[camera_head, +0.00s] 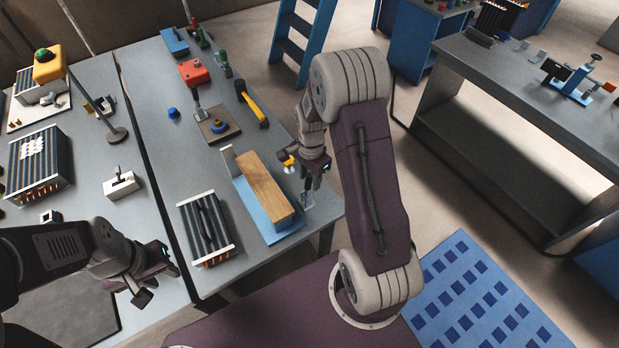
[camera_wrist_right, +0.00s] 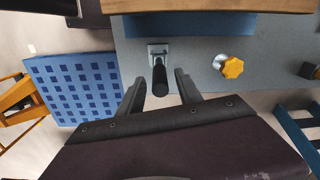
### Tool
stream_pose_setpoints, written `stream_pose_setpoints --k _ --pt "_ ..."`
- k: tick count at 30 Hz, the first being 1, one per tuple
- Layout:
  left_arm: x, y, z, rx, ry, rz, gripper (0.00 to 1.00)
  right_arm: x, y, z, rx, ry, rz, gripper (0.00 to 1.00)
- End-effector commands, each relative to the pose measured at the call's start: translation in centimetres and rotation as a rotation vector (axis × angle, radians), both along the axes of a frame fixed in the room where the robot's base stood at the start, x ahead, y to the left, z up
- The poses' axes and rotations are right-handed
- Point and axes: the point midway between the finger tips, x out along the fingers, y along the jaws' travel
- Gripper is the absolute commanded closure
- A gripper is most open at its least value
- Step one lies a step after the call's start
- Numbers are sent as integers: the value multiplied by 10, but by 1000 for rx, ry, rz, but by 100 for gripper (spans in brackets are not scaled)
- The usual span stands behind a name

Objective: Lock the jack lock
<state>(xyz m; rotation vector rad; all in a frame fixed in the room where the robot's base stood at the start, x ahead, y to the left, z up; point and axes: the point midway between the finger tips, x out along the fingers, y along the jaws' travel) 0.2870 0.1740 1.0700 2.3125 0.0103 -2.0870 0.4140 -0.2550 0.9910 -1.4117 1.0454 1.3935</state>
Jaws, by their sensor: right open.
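My right gripper (camera_head: 309,185) is open above the near right corner of the middle workbench. In the right wrist view, a black handle (camera_wrist_right: 160,80) on a small square metal plate (camera_wrist_right: 158,50) lies between its two open fingers (camera_wrist_right: 160,88); I cannot tell whether they touch it. This looks like the jack lock; in the head view its metal base (camera_head: 306,200) shows below the gripper. A yellow lobed knob (camera_wrist_right: 232,67) sits to its right in the wrist view, and shows in the head view (camera_head: 288,161). My left gripper (camera_head: 156,276) appears open and empty at the lower left.
A wooden block (camera_head: 262,188) lies on a blue base (camera_head: 256,212) beside the lock. A black finned unit (camera_head: 205,229) sits left of it. A yellow-handled hammer (camera_head: 253,104) and a red box (camera_head: 193,72) lie farther back. A blue mat (camera_head: 475,290) is on the floor.

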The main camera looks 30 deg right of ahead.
Motion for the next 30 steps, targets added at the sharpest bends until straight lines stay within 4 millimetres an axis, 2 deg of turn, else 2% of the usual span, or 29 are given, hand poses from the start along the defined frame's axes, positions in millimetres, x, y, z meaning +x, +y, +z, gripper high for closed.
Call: stream_pose_setpoints --k 4,11,14,15,16,30 --pt "0 0 2 0 0 0 64 0 0 -11 0 0 1 59" --pt "0 0 1 0 0 0 64 0 0 -13 0 -1 1 59" --pt "0 0 1 0 0 0 64 0 0 -13 0 -1 0 84" --pt "0 0 1 0 0 0 64 0 0 -13 0 -1 1 95" --pt "0 0 1 0 0 0 64 0 0 -13 0 -1 1 100" --pt "0 0 1 0 0 0 64 0 0 -12 0 -1 1 100"
